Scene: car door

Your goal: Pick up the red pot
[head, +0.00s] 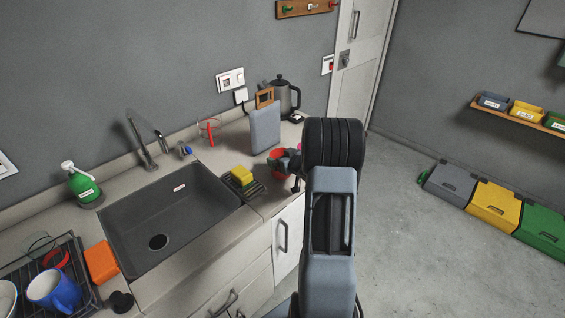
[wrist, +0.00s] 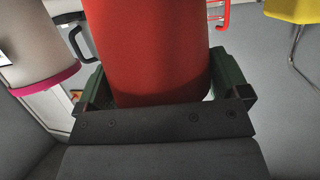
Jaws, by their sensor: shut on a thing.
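The red pot (head: 276,163) is at the right end of the counter in the head view, partly hidden by my gripper (head: 286,164) and arm. In the wrist view the red pot (wrist: 152,50) fills the middle as a plain red, rounded body. The dark green fingers of my gripper (wrist: 157,72) lie on either side of it, shut on it. Its top and base are not clearly shown. I cannot tell whether it touches the counter.
A white cylinder with a pink band (wrist: 35,50) is close on the left in the wrist view. A yellow sponge (head: 241,175) on a dark rack, a grey board (head: 265,129) and a kettle (head: 284,97) stand near the pot. The sink (head: 168,215) is left.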

